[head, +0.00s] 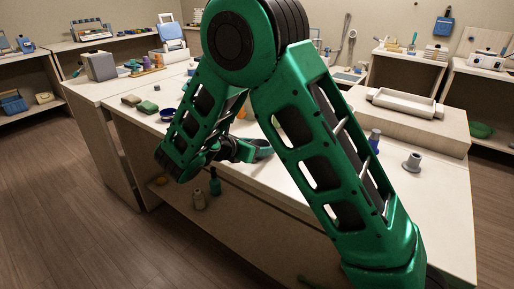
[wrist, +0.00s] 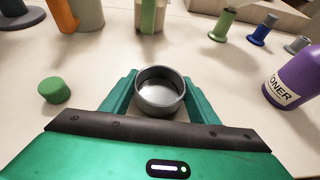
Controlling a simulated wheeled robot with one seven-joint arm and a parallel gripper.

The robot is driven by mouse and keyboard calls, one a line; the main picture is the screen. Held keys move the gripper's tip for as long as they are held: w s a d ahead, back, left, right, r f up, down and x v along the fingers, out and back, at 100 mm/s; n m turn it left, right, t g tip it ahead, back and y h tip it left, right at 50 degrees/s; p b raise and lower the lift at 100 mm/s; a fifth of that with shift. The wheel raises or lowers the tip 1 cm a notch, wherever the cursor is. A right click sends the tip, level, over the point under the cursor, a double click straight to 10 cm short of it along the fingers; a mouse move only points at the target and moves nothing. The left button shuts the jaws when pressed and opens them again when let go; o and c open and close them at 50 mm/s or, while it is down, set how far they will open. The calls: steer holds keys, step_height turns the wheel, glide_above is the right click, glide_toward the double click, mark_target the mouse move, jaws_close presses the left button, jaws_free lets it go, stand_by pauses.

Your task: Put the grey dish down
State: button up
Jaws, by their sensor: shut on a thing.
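The grey dish (wrist: 160,97) is a small round open cup, and in the wrist view it sits upright between the two green fingers of my gripper (wrist: 160,99). My gripper is shut on it. Its inside looks empty. A pale counter surface shows beyond and around it; I cannot tell whether the dish touches the counter.
Near the dish on the pale counter (wrist: 235,80) are a green cylinder (wrist: 54,90) at left, a purple toner bottle (wrist: 297,78) at right, and green and blue spools (wrist: 262,30) behind.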

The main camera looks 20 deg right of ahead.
steer(key=o, duration=1.1)
steer(key=shift+o, duration=0.2)
steer(key=v, duration=1.2)
